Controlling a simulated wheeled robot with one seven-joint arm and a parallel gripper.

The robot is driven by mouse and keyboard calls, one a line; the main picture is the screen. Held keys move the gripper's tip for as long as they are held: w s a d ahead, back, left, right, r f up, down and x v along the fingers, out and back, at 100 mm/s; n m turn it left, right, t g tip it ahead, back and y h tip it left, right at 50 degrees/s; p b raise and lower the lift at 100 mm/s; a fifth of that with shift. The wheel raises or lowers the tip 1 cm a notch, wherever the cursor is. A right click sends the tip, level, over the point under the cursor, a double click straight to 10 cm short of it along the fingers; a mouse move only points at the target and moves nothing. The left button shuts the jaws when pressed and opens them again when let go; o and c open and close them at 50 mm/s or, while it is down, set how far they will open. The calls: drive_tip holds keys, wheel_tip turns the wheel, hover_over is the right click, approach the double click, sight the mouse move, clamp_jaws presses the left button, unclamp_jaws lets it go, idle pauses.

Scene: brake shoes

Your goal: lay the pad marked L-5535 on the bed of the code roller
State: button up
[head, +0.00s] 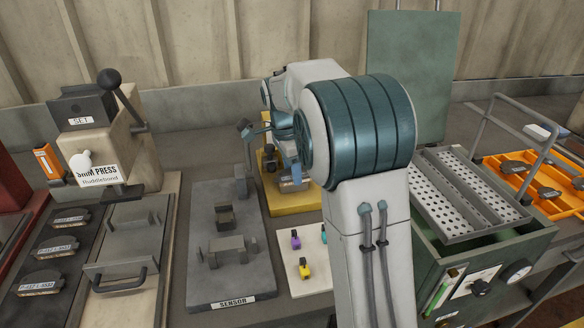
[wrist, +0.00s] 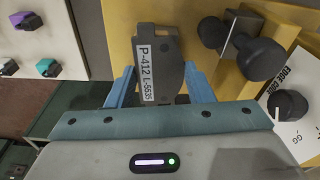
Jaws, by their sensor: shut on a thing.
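The grey pad (wrist: 158,50) carries a white label reading P-412 L-5535 in the wrist view. My gripper (wrist: 161,78) has its two blue fingers on either side of the pad and is shut on it. The pad is over the yellow base (wrist: 120,25) of a machine with a dark roller and knobs (wrist: 242,49), which I take to be the code roller. Whether the pad touches the bed I cannot tell. In the head view the yellow base (head: 292,204) is partly hidden by my arm.
A shim press (head: 92,135) and a dark tray of pads (head: 55,245) stand further left. A green perforated-top unit (head: 470,205) and an orange tray (head: 547,200) are right.

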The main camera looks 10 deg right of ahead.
drive_tip(key=shift+f, duration=0.3)
drive_tip(key=o, duration=1.2)
drive_tip(key=shift+o, duration=0.2)
wheel_tip(320, 180, up, 14)
drive_tip(key=a+p, duration=0.1)
drive_tip(key=shift+a+p, duration=0.3)
drive_tip(key=shift+a, duration=0.05)
drive_tip(key=shift+s+f, duration=0.1)
drive_tip(key=shift+s, duration=0.05)
